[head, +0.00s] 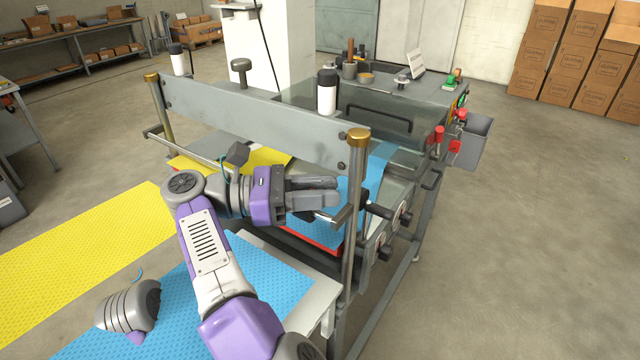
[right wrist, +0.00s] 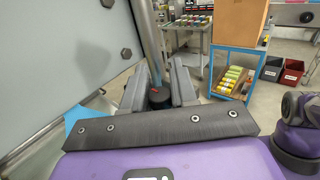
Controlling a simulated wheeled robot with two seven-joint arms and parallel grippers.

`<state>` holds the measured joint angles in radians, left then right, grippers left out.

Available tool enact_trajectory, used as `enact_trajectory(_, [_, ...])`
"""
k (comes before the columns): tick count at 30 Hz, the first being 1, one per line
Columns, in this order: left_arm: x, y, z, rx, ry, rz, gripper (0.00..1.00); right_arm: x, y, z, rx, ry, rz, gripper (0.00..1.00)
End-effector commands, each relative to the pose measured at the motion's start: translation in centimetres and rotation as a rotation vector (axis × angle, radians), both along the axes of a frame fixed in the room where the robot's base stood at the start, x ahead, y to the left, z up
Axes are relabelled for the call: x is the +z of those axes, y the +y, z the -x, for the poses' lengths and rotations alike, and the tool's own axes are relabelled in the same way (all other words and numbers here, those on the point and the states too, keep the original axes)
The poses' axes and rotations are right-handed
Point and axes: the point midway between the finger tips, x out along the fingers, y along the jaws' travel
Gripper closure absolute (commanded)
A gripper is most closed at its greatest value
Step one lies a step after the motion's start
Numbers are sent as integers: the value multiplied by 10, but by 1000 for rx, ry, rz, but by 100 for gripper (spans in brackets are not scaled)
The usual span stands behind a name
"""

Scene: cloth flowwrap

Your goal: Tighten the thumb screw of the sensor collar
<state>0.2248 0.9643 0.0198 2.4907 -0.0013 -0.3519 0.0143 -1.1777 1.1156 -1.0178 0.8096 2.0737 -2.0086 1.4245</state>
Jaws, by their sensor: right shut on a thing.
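My right gripper (head: 330,196) reaches in under the grey crossbar, close to the near brass-capped post. In the right wrist view its two grey fingers (right wrist: 158,92) stand either side of a small dark knob (right wrist: 158,97), which looks like the thumb screw; the gripper is shut on it. In the head view the fingers hide the knob and most of the collar. A dark sensor block (head: 237,153) with a thin teal cable sits on the thin crosswise rod (head: 185,148), left of my right gripper. My left gripper is not in view.
The grey crossbar (head: 250,120) spans above my right gripper, and the near post (head: 353,250) stands close to its fingertips. Yellow (head: 80,255) and blue (head: 275,275) cloths lie below. Red buttons (head: 439,133) and black knobs line the machine's right side. The floor to the right is clear.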

Motion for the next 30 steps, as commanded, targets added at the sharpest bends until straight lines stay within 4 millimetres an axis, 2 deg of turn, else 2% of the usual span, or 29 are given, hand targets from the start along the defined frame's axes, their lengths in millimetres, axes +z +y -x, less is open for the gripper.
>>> enact_trajectory(15, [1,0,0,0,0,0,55,0,-1,0,-13,-1,2,100])
enact_trajectory(16, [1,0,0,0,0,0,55,0,-1,0,-13,-1,1,68])
enact_trajectory(19, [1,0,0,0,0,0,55,0,-1,0,-13,-1,1,53])
enact_trajectory(30, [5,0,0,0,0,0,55,1,1,0,-13,0,2,52])
